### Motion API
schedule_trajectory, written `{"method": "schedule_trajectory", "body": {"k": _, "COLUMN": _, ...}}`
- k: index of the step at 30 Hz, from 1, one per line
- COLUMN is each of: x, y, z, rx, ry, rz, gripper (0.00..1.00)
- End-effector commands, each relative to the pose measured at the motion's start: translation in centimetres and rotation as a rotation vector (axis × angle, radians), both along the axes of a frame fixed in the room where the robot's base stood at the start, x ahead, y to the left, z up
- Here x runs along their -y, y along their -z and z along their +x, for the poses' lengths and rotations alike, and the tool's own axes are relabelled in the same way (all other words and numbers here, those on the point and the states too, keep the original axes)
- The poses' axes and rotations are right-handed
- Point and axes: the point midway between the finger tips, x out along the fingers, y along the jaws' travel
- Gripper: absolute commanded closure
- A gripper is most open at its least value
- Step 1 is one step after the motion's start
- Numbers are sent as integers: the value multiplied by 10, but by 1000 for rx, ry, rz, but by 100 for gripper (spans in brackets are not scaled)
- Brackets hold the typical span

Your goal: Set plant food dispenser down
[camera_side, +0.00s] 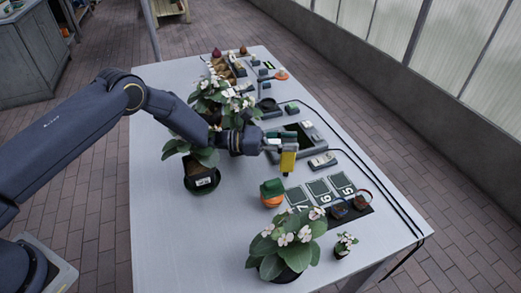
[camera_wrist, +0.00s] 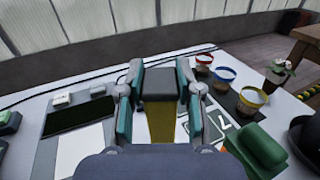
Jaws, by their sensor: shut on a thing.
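My gripper (camera_side: 283,146) is shut on a yellow thing with a dark upper part (camera_side: 288,162), which I take for the plant food dispenser. In the wrist view the dispenser (camera_wrist: 161,122) sits between the two teal-and-grey fingers of my gripper (camera_wrist: 160,90). It appears upright and above the table, between the dark tray and the numbered squares. Its lower end is partly hidden in the wrist view, and I cannot tell its exact height above the table.
A green-and-orange object (camera_side: 272,193) stands close by. Numbered dark squares (camera_side: 319,189) and several rimmed cups (camera_wrist: 223,76) lie beyond. Potted plants stand at the front (camera_side: 288,243) and left (camera_side: 200,178). A dark tray (camera_side: 318,155) and a grey device (camera_side: 323,161) are near; cables run along the right edge.

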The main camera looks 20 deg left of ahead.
Motion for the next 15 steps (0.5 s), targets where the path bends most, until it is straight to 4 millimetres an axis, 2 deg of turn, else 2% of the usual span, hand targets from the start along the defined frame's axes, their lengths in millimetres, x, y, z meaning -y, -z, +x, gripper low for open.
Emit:
{"method": "schedule_trajectory", "body": {"k": 5, "x": 0, "y": 1, "z": 0, "rx": -1, "ry": -1, "rz": -1, "gripper": 100}}
{"method": "schedule_trajectory", "body": {"k": 6, "x": 0, "y": 2, "z": 0, "rx": -1, "ry": -1, "rz": 0, "gripper": 64}}
{"method": "schedule_trajectory", "body": {"k": 12, "x": 0, "y": 2, "z": 0, "rx": 0, "ry": -1, "rz": 0, "gripper": 43}}
{"method": "schedule_trajectory", "body": {"k": 15, "x": 0, "y": 2, "z": 0, "rx": 0, "ry": -1, "rz": 0, "gripper": 41}}
